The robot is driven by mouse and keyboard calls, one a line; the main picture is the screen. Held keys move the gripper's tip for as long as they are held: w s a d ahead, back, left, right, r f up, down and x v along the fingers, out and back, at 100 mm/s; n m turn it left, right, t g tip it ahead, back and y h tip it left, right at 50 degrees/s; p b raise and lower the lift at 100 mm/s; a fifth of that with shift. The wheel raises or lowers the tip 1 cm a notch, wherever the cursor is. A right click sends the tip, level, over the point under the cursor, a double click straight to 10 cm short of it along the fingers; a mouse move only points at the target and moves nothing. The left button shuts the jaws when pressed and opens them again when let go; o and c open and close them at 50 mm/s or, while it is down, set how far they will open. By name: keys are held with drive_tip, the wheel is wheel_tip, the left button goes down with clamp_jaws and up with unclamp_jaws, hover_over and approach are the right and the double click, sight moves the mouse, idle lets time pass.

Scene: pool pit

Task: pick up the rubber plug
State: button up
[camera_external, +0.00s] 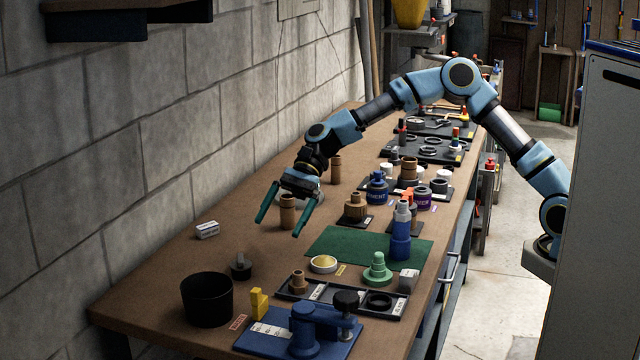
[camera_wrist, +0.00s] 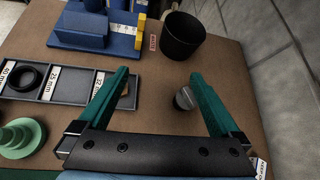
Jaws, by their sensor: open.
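The rubber plug appears to be the small dark grey stopper (camera_external: 241,266) on the bench, beside the black bucket. In the wrist view it is a grey round piece (camera_wrist: 184,98) seen between the two fingers, nearer the right one. My gripper (camera_external: 280,226) has green fingers spread wide apart. It hangs above the bench, farther from the front edge than the plug, pointing down toward the near end. In the wrist view the space between the fingertips (camera_wrist: 159,73) holds nothing gripped. The plug stands apart from both fingers.
A black bucket (camera_external: 207,299) stands near the plug. A wooden cylinder (camera_external: 288,211) shows between the fingers in the external view. A black tray (camera_external: 330,293), blue fixture (camera_external: 304,330) and green mat (camera_external: 330,245) lie to the right.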

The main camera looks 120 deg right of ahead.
drive_tip(key=d+r+m+t, duration=0.2)
drive_tip(key=d+m+t, duration=0.15)
drive_tip(key=d, duration=0.45)
approach(241, 263)
drive_tip(key=d, duration=0.1)
drive_tip(key=s+d, duration=0.1)
drive_tip(key=shift+s+d+f+m+g, duration=0.1)
drive_tip(key=shift+d+m+g, duration=0.15)
drive_tip(key=shift+d, duration=0.15)
drive_tip(key=shift+a+f, duration=0.1)
drive_tip(key=shift+f, duration=0.15)
drive_tip(key=p+x, duration=0.1)
drive_tip(key=x, duration=0.5)
drive_tip(key=shift+p+x, duration=0.75)
drive_tip(key=shift+x, duration=1.6)
drive_tip(key=shift+f, duration=0.15)
drive_tip(key=c, duration=1.5)
